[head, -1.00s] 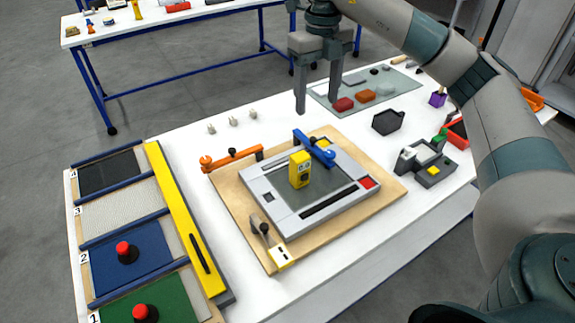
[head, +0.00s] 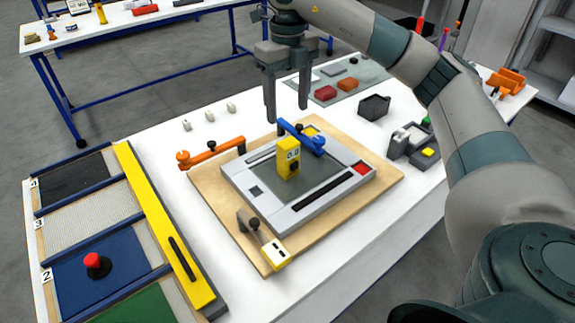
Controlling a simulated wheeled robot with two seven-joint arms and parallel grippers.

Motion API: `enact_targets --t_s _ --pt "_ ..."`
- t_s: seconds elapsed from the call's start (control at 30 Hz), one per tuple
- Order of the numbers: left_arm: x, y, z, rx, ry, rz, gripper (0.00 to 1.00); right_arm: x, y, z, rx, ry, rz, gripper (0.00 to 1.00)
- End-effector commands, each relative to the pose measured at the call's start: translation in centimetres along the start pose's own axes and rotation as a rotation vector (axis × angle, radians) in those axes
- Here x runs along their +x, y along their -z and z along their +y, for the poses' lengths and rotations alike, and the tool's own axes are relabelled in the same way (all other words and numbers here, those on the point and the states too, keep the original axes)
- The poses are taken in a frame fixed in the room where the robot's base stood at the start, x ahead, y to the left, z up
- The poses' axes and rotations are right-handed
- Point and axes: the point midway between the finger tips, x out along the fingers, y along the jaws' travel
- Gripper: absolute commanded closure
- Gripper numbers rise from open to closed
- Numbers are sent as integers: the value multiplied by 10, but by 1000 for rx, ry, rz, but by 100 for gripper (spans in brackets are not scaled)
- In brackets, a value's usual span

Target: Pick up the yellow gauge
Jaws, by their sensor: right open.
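The yellow gauge (head: 288,158) is a small upright block with a display on its face. It stands on the dark panel of the grey frame (head: 240,184), which lies on a wooden board (head: 208,200). A blue clamp arm (head: 301,136) lies just behind and right of the gauge. My right gripper (head: 286,112) hangs fingers down behind and above the gauge. Its two fingers are apart with nothing between them, and it does not appear to touch the gauge. My left gripper is out of view.
An orange clamp (head: 210,154) and a cream-tipped clamp (head: 265,242) sit on the board's edges. A yellow bar (head: 165,225) and coloured panels are at left. White table shows around the board.

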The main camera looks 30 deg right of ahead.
Motion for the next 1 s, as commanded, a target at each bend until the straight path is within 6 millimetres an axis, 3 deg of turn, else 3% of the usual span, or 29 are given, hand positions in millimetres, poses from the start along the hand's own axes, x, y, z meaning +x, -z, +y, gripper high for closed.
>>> enact_targets --t_s 0.53,1.0 --pt "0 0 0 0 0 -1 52 7 0 0 0 -1 1 39" --pt "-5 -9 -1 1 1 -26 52 57 1 0 0 -1 4 39"
